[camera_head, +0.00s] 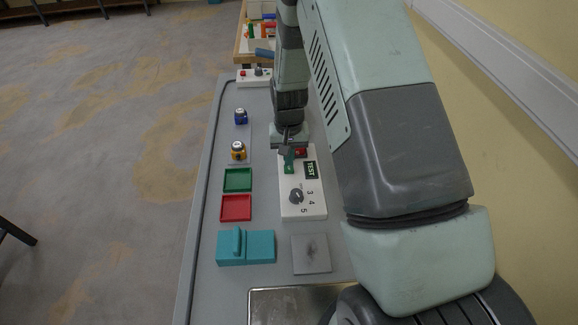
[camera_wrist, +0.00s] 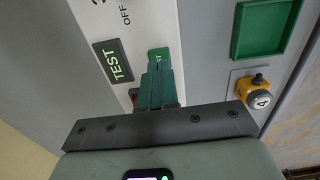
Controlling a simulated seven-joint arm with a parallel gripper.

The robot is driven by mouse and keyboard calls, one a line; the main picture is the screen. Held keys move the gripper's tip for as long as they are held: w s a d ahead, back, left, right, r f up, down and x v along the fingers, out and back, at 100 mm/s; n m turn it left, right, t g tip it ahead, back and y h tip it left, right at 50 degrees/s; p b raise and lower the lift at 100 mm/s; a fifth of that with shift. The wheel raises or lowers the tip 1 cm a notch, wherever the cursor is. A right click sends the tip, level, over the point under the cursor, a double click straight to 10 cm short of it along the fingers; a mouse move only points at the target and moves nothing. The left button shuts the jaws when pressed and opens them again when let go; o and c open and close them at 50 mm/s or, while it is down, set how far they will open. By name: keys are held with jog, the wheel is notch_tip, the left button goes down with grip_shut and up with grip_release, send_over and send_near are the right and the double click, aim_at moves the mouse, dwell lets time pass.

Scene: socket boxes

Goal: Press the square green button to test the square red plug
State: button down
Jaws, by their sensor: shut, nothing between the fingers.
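My gripper (camera_head: 288,155) is shut and empty, pointing down over the white control box (camera_head: 312,210). The square green button (camera_head: 289,169) is at the box's far left part. In the wrist view, my teal fingertips (camera_wrist: 158,70) overlap the near edge of the green button (camera_wrist: 158,54), which bears white letters. I cannot tell whether they touch it. A red button (camera_head: 300,152) lies beside it, partly hidden by my gripper; only a sliver shows in the wrist view. I cannot make out a square red plug in either view.
A black TEST label (camera_head: 310,169) and a grey knob (camera_head: 296,196) are on the box. A green tray (camera_head: 238,180), a red tray (camera_head: 236,207), a yellow plug-like piece (camera_head: 238,151) and a blue one (camera_head: 241,117) lie left. A teal block (camera_head: 258,248) stands nearer.

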jog(key=shift+f, duration=0.15)
jog(key=shift+f, duration=0.75)
dwell(0.4)
jog(key=shift+r, duration=2.4)
